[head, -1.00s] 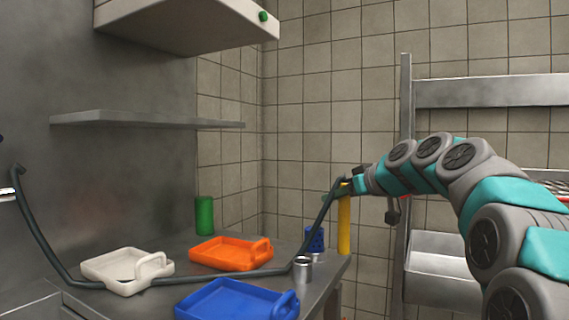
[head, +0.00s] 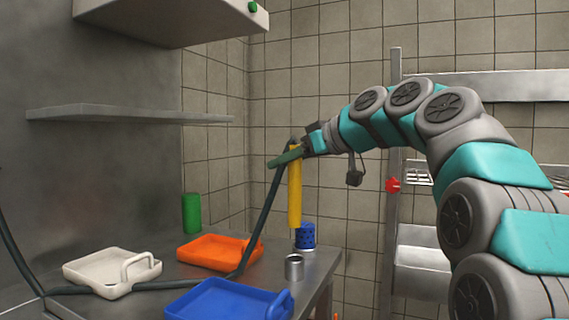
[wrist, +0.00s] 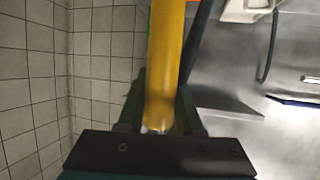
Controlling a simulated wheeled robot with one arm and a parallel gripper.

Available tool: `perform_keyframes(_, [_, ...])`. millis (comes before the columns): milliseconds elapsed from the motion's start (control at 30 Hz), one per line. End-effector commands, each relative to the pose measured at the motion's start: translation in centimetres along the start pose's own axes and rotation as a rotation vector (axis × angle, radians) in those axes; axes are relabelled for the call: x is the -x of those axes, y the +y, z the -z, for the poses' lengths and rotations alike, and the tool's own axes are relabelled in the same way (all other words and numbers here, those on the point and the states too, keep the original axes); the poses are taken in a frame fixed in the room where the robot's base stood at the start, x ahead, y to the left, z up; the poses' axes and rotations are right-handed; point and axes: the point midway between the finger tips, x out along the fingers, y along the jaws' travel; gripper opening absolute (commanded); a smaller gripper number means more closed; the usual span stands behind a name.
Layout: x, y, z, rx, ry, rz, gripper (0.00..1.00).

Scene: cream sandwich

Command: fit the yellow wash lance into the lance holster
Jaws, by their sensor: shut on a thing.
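The yellow wash lance (head: 295,195) hangs nearly upright in the head view, with a dark hose (head: 262,215) at its top end. My gripper (head: 292,155) is shut on its upper part. In the wrist view the lance (wrist: 166,60) runs between my two dark fingers (wrist: 160,108). Its lower end is above the counter, close to a blue perforated cup (head: 306,238) in the picture. A small open steel cup (head: 294,269) stands nearer the camera, below the lance. I cannot tell for certain which cup is the lance holster. The gap in depth is unclear.
White (head: 75,272), orange (head: 195,261) and blue (head: 205,311) handled trays lie on the steel counter (head: 318,268). A green cylinder (head: 192,213) stands at the back. The hose crosses the counter. A wall shelf (head: 130,115) and hood (head: 165,20) overhang the left.

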Motion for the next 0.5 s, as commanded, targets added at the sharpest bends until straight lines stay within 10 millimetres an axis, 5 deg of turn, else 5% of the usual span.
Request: perform_keyframes(500, [-1.6, 0.0, -3.9, 0.000, 0.002, 0.000, 0.00])
